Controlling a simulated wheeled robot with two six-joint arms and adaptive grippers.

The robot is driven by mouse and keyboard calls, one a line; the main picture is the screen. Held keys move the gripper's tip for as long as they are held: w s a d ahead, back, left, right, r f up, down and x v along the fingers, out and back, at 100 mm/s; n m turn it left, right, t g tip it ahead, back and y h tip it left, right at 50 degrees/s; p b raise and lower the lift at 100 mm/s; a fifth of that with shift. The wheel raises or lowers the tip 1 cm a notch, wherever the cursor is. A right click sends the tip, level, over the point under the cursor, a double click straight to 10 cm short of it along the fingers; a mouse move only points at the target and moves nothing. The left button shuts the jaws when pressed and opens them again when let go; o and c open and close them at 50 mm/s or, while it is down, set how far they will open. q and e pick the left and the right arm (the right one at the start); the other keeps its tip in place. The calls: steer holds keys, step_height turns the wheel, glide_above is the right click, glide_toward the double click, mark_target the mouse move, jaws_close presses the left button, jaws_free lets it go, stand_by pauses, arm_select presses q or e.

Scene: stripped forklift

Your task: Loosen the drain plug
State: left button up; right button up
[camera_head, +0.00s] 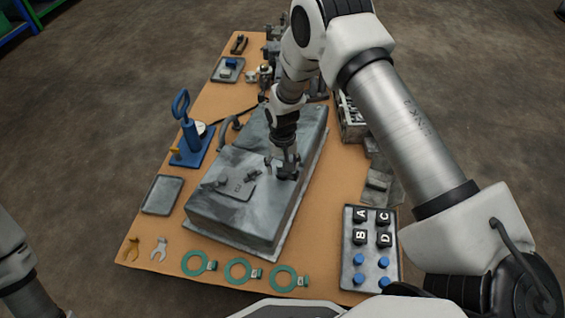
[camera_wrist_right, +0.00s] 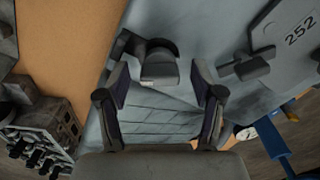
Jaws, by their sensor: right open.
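A large grey metal tank (camera_head: 232,210) lies on the orange-topped table. My right gripper (camera_head: 284,170) points down over the tank's right side, with its fingers apart. In the right wrist view, a grey blocky fitting (camera_wrist_right: 158,66) with a rounded part beside it stands on the tank (camera_wrist_right: 175,112). It shows just beyond and between the fingertips of my right gripper (camera_wrist_right: 160,92); I cannot tell whether they touch it. It may be the drain plug, but its identity is unclear. In the head view, the gripper hides that spot. My left gripper is out of view.
A plate marked 252 (camera_wrist_right: 296,32) and a small lever (camera_wrist_right: 250,67) are beside the gripper.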

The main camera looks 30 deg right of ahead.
jaws_close()
steer(key=n+p, duration=0.1)
steer(key=n, duration=0.1)
steer(key=n+p, duration=0.1)
steer(key=n, duration=0.1)
steer(key=shift+a+r, duration=0.1)
steer(key=shift+r, duration=0.25)
steer(key=shift+f+n, duration=0.1)
steer(key=shift+n, duration=0.7)
steer(key=shift+f+n, duration=0.15)
steer(key=shift+n, duration=0.25)
